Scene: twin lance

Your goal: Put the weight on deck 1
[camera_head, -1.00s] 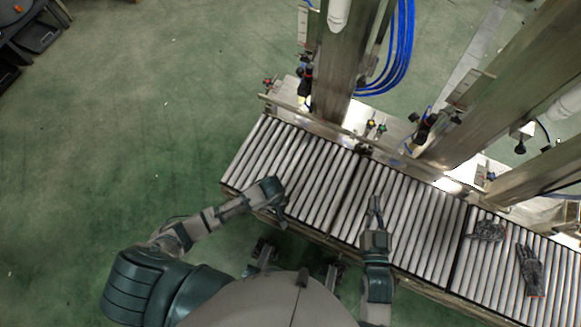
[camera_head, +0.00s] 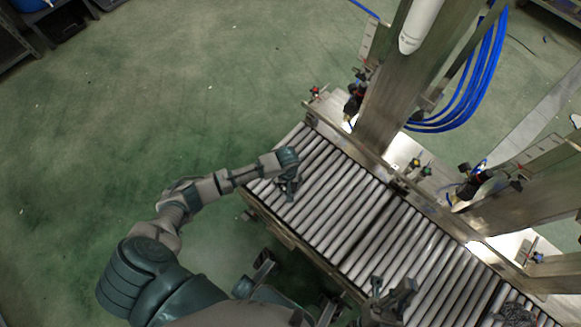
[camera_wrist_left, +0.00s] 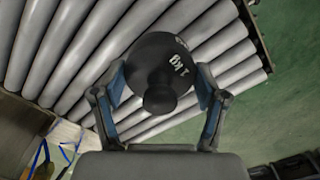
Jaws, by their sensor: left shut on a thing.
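A dark round weight (camera_wrist_left: 160,65) marked "1 KG", with a knob, sits between the two fingers of my left gripper (camera_wrist_left: 158,98) in the left wrist view. The gripper is shut on it. In the head view my left gripper (camera_head: 287,188) is over the left end of the roller deck (camera_head: 325,215); the weight cannot be made out there. I cannot tell whether the weight touches the rollers. No deck number is readable. My right gripper (camera_head: 393,290) is over the rollers at lower right, its fingers apart and empty.
Metal posts (camera_head: 400,90) stand behind the roller line, with blue hoses (camera_head: 480,85) and small valve knobs. A dark glove (camera_head: 513,315) lies on the rollers at lower right. Green floor (camera_head: 150,110) is open to the left. The rollers between my grippers are clear.

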